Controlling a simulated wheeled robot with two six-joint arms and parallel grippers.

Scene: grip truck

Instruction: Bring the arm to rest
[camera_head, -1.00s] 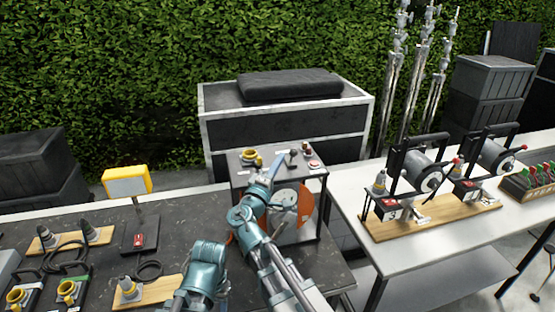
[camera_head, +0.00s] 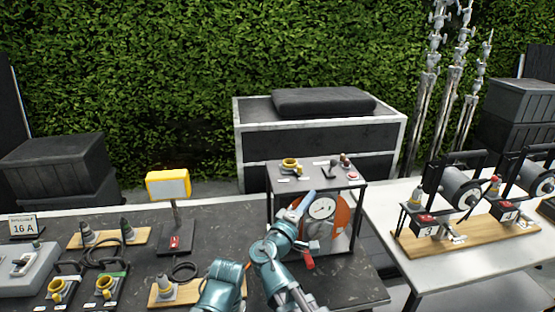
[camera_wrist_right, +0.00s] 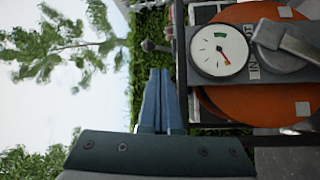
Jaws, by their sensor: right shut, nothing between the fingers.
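My right gripper (camera_head: 308,197) is in front of the black-framed panel unit (camera_head: 268,205) on the dark table. Its blue fingers are shut and empty. In the right wrist view the two blue fingers (camera_wrist_right: 160,72) lie side by side, left of a white round dial (camera_wrist_right: 219,50). The dial also shows in the head view (camera_head: 321,209), with an orange disc (camera_head: 342,214) behind it. No left gripper shows.
The dark table (camera_head: 222,225) holds a yellow-framed lamp (camera_head: 168,185) and yellow connectors (camera_head: 57,289) at left. Cable reels (camera_head: 462,187) stand on the white table at right. A black case (camera_head: 320,135) stands behind, before a hedge.

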